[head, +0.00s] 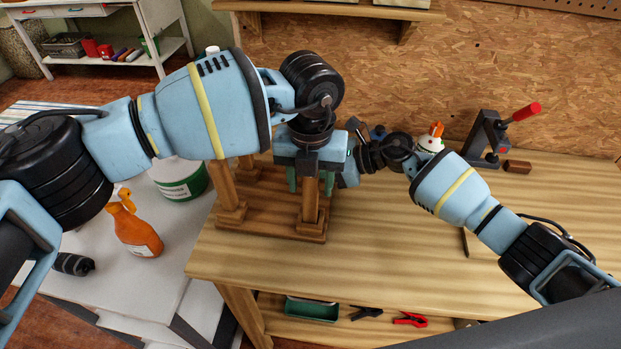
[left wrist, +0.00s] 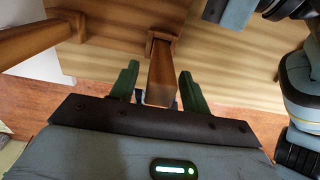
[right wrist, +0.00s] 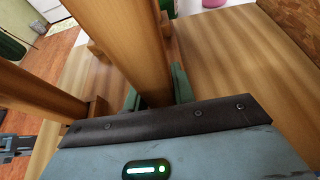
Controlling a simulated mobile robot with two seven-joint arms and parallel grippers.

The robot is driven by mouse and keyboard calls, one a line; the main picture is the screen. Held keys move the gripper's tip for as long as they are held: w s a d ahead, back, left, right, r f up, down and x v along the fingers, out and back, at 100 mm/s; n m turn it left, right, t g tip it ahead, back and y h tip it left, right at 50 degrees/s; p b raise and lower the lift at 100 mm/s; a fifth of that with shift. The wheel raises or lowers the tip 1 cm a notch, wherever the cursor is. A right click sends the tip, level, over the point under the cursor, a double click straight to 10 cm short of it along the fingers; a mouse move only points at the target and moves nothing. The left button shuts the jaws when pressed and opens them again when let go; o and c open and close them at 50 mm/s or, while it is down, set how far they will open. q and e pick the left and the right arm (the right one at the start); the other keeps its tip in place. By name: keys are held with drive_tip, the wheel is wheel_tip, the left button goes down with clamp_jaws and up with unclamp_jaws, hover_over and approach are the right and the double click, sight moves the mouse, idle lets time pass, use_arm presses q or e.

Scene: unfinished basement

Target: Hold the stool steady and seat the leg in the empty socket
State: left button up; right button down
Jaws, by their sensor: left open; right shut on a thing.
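The wooden stool (head: 268,222) rests upside down on the workbench, seat down, legs upward in square socket blocks. My left gripper (head: 308,182) is open around the near right leg (head: 310,205), its green fingers on either side. The left wrist view shows that leg (left wrist: 162,80) between the fingers, with a gap. My right gripper (right wrist: 155,98) is shut on a wooden leg (right wrist: 125,45). In the head view the right gripper is mostly hidden behind my left one. Another leg (head: 230,185) stands at the left. The held leg's lower end and the empty socket are not clearly visible.
On the grey side table are an orange spray bottle (head: 138,232) and a white-green tub (head: 180,180).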

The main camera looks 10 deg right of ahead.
use_arm(q)
wheel_tip(320, 180, up, 12)
drive_tip(key=shift+r, duration=0.15)
idle(0.5)
use_arm(e)
drive_tip(key=c, duration=1.1)
unclamp_jaws()
drive_tip(key=v, duration=1.2)
